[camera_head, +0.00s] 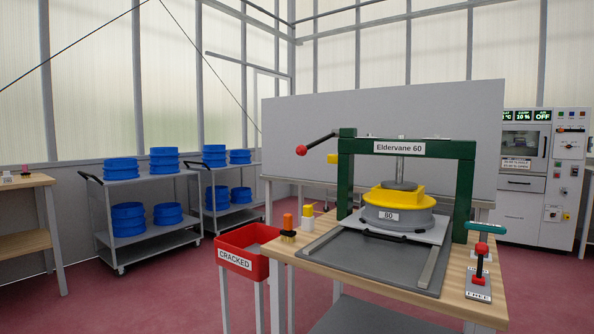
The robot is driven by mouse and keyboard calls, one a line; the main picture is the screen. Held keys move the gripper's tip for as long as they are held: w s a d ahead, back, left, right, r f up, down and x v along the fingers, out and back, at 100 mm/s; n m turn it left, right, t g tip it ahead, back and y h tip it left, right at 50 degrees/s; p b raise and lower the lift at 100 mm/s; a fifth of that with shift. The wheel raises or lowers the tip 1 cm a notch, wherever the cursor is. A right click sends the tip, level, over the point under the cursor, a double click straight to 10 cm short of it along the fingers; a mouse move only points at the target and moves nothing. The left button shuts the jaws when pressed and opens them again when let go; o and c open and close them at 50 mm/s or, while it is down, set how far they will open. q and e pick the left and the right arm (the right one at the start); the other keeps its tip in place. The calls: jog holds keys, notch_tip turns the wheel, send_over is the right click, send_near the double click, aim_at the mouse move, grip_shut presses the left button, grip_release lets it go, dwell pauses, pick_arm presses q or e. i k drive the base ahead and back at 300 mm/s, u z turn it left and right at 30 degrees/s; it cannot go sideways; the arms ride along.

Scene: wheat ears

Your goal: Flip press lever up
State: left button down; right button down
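A green press frame (408,147) labelled "Eldervane 60" stands on the wooden table. A black lever with a red ball end (301,150) sticks out from its left upright, slanting down to the left. Neither of my grippers is in view.
A red bin (235,261) labelled "CRACKED" stands left of the table. Carts (150,176) with blue round containers stand behind left. A white cabinet (533,210) stands behind right. Red floor is open at left.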

aim_at(302, 150)
jog(key=k, duration=0.45)
jog(key=z, duration=0.6)
jog(key=i, duration=0.6)
jog(key=z, duration=0.45)
jog(key=i, duration=0.8)
jog(key=u, duration=0.35)
